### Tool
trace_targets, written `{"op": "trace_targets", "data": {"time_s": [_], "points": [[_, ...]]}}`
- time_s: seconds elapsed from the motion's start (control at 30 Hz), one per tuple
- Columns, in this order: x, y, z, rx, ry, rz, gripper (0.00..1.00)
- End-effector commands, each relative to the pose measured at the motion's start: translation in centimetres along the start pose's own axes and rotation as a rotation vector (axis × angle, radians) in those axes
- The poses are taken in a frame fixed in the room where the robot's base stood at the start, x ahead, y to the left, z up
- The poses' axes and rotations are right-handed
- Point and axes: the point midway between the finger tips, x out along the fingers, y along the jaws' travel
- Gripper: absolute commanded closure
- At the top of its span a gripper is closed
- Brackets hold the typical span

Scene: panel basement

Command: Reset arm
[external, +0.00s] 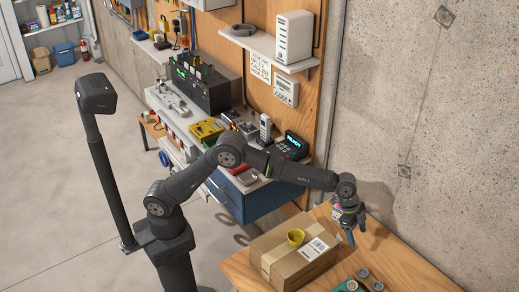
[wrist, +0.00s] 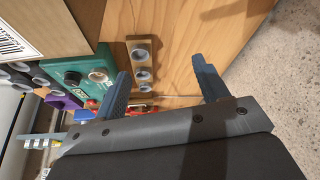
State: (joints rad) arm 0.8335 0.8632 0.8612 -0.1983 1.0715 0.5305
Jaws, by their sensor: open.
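My gripper (external: 349,229) hangs over the wooden table at the right end of my arm in the external view. In the wrist view its two blue fingers (wrist: 160,88) are spread wide apart, with bare table and part of a wooden block between them. Nothing is held between the fingers. My arm stretches from its base at the lower left to above the table, right of the cardboard box.
A green device (wrist: 82,74) and a wooden block with round sockets (wrist: 143,62) lie near my gripper. A workbench (external: 245,205) stands behind my arm, and a concrete wall (external: 440,130) rises at the right.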

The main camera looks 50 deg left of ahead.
Motion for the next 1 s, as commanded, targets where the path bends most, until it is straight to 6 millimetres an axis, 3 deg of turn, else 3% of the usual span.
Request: {"op": "trace_targets", "data": {"time_s": [0.1,0.6,1.0], "points": [[1.1,-2.7,0.8,-0.010,-0.002,-0.005,0.33],[5.4,-10.6,2.8,-0.010,0.000,-0.005,0.33],[6.7,-11.6,3.4,-0.008,0.000,-0.004,0.33]]}}
